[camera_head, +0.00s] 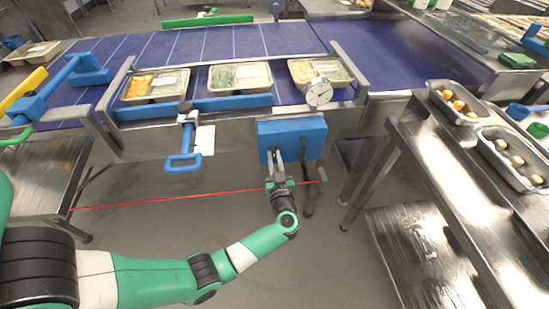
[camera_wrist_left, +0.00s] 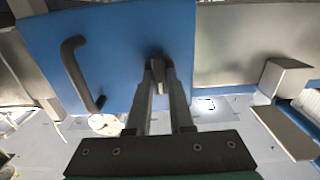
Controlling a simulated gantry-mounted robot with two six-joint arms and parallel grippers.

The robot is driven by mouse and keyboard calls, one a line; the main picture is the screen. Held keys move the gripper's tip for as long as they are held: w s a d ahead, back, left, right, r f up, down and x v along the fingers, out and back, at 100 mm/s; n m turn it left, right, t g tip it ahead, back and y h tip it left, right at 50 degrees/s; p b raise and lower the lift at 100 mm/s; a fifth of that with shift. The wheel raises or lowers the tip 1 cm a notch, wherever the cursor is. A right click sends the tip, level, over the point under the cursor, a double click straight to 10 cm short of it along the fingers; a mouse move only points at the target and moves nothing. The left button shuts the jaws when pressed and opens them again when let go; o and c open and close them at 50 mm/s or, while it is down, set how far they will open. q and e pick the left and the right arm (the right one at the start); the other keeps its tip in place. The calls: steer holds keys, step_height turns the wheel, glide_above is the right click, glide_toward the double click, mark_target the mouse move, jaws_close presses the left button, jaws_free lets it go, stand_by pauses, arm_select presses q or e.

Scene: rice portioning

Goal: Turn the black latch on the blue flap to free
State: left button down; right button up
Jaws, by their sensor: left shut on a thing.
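The blue flap (camera_head: 295,128) hangs below the front edge of the conveyor, under a round dial gauge. It fills the upper left of the left wrist view (camera_wrist_left: 115,35). My left gripper (camera_head: 275,158) reaches up to the flap's left part. In the left wrist view its fingertips (camera_wrist_left: 158,72) are close together, shut on the small black latch (camera_wrist_left: 156,56), which they mostly hide. The latch's exact angle cannot be told. A black bar handle (camera_wrist_left: 72,65) stands on the flap beside the latch, apart from the fingers. My right gripper is not in view.
Food trays (camera_head: 240,78) sit on the blue conveyor (camera_head: 215,42) above. A dial gauge (camera_head: 319,93) is just above the flap. A blue-handled tool (camera_head: 185,150) hangs to the left. A steel table (camera_head: 450,160) stands at the right. The floor below the flap is open.

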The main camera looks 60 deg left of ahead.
arm_select(q)
steer(key=shift+r+n+p, duration=0.1)
steer(key=shift+n+p, duration=0.45)
steer(key=shift+n, duration=0.15)
steer(key=shift+s+n+p, duration=0.1)
steer(key=shift+n+p, duration=0.45)
steer(key=shift+n, duration=0.55)
steer(key=n, duration=0.3)
steer(key=shift+n+p, duration=0.3)
steer(key=shift+p, duration=0.05)
steer(key=n, duration=0.3)
steer(key=n+b, duration=0.1)
steer(key=n, duration=0.6)
steer(key=shift+s+f+n, duration=0.15)
steer(key=shift+f+n, duration=0.15)
steer(key=shift+f, duration=0.05)
steer(key=c, duration=0.8)
jaws_free()
